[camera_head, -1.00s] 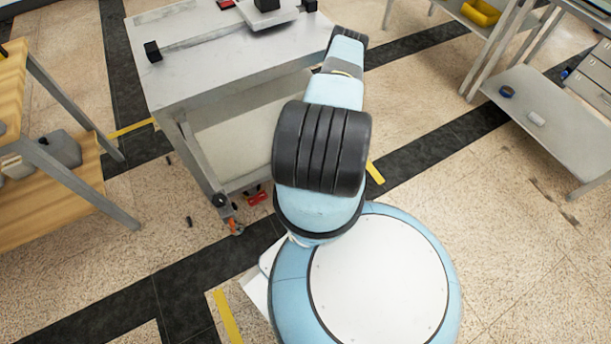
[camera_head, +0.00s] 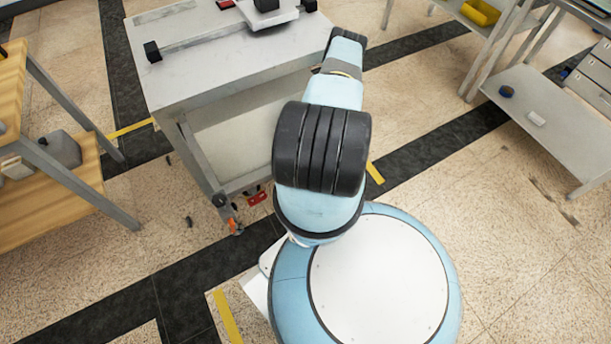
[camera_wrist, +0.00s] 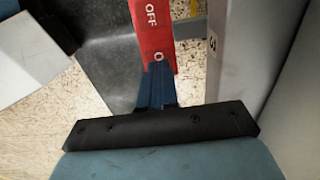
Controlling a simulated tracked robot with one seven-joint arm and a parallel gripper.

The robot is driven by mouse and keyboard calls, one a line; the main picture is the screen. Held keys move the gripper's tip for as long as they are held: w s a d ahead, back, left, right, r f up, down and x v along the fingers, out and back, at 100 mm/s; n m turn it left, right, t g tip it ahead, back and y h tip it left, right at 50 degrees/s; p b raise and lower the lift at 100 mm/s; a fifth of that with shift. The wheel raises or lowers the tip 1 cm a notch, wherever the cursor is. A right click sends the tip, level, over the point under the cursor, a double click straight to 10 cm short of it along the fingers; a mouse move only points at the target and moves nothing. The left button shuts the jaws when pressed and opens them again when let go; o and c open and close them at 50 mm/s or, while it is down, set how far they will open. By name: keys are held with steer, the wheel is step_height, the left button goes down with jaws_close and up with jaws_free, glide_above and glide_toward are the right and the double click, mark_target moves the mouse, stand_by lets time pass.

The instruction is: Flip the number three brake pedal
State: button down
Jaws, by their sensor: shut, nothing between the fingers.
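In the wrist view, a red brake pedal (camera_wrist: 150,38) marked "OFF" runs up and away from my gripper, with a small round mark near its close end. A grey leg (camera_wrist: 213,75) beside it on the right carries a small "3" label. My gripper (camera_wrist: 157,72) is shut, its blue fingertips at the pedal's close end. They look to be touching or just over it; I cannot tell which. In the head view, my arm hides the gripper. A red piece (camera_head: 257,198) and an orange piece (camera_head: 236,227) show low by the grey cart (camera_head: 225,70).
A wooden shelf unit (camera_head: 75,205) stands at the left, and a grey rack (camera_head: 550,120) at the right. Small dark bits (camera_head: 188,221) lie on the floor left of the cart. The floor between cart and rack is clear.

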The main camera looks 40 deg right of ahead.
steer(key=shift+f, duration=0.8)
stand_by(0.5)
steer(key=shift+r, duration=3.55)
steer(key=shift+s, duration=0.1)
